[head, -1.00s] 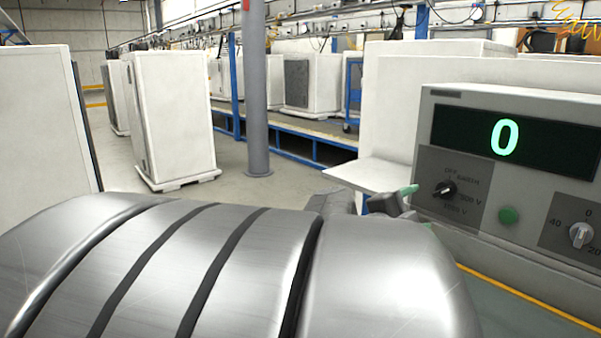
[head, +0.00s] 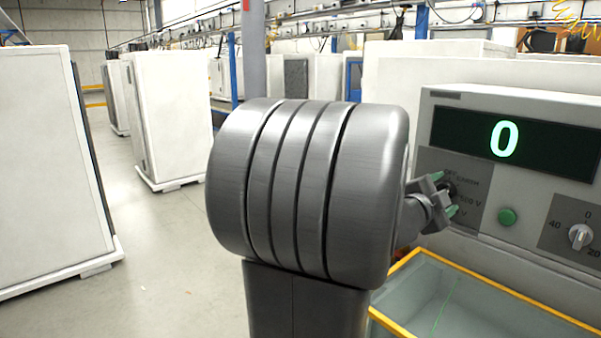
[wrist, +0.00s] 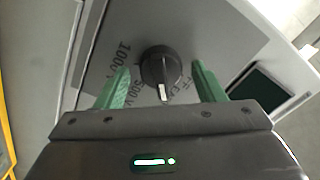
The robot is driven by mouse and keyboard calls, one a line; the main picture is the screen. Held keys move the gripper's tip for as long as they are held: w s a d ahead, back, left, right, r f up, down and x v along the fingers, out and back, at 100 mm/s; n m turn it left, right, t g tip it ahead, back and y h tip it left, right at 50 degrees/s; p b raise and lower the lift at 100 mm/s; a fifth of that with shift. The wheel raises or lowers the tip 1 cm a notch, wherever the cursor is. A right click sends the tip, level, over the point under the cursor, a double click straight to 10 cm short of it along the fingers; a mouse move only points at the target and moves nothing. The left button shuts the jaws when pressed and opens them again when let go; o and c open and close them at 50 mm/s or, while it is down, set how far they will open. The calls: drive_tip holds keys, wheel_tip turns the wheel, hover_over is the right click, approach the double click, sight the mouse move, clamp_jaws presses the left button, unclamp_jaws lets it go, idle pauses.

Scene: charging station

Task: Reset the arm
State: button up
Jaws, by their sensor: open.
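My gripper (head: 446,192) is in front of the left part of the grey test device (head: 470,101), its green fingers apart. In the wrist view my gripper (wrist: 162,84) is open, with one green finger on each side of a black rotary knob (wrist: 160,66). The knob appears between the fingers, with visible space on both sides; the depth between them is hard to judge. Its white mark points toward the gripper body. In the head view the fingers partly hide the knob and its voltage labels. The device's display (head: 504,138) reads a green 0.
A green button (head: 508,217) and a second knob (head: 580,236) are to the right on the device. A yellow-edged glass-like case (head: 412,270) lies below it. White cabinets (head: 170,115) stand on the left, with open floor (head: 165,250) between them and my arm.

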drive_tip(key=shift+s+a+r+n+p, duration=0.15)
drive_tip(key=shift+n+p, duration=0.1)
drive_tip(key=shift+n, duration=0.3)
drive_tip(key=shift+w+d+r+n+p, duration=0.1)
drive_tip(key=shift+n+p, duration=0.15)
drive_tip(key=shift+n, duration=0.3)
drive_tip(key=n+p, duration=0.2)
drive_tip(key=n, duration=0.4)
drive_tip(key=shift+a+p, duration=0.1)
drive_tip(key=shift+p, duration=0.2)
drive_tip(key=v, duration=0.9)
drive_tip(key=shift+s+a, duration=0.15)
drive_tip(key=shift+a, duration=0.25)
drive_tip(key=shift+f, duration=0.15)
